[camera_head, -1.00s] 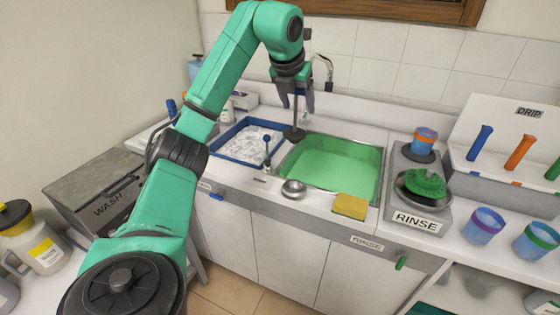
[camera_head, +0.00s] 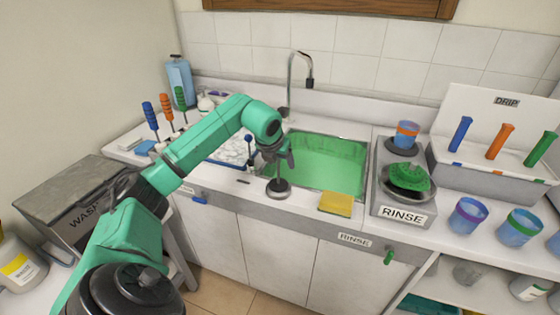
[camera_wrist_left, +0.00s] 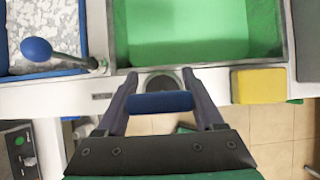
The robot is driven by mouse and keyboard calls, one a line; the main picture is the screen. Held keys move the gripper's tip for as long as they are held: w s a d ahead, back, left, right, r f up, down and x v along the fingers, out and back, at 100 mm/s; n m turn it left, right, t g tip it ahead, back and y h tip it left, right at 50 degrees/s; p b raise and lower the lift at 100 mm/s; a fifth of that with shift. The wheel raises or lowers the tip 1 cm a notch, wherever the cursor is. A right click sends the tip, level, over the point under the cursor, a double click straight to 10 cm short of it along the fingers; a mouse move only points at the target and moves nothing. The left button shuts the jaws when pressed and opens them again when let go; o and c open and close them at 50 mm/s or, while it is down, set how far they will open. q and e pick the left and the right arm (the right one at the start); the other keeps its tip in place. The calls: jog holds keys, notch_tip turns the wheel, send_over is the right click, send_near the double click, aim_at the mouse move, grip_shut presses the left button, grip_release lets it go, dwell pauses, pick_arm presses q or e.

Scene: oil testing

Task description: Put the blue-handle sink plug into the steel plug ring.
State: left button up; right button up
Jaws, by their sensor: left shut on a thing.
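The blue-handle sink plug shows its dark base and upright stem at the counter's front edge in the head view (camera_head: 279,184). Its blue handle lies between my left gripper's fingers in the left wrist view (camera_wrist_left: 160,102). My left gripper (camera_head: 283,160) is shut on that handle and hides most of it in the head view. The steel plug ring (camera_head: 278,195) is right under the plug base, with only its light rim showing. A round rim with a dark centre also shows beyond the handle in the left wrist view (camera_wrist_left: 160,82). I cannot tell whether the base is inside the ring or just above it.
The sink basin (camera_head: 322,137) with green liquid is just behind. A yellow sponge (camera_head: 336,204) lies to the right on the counter edge. A blue-ball lever (camera_wrist_left: 37,50) stands to the left. The RINSE stand (camera_head: 402,214) is farther right.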

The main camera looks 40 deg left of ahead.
pick_arm(q)
jog(key=o, duration=1.4)
jog(key=shift+r, duration=0.15)
jog(key=b+v, duration=0.1)
jog(key=v, duration=1.1)
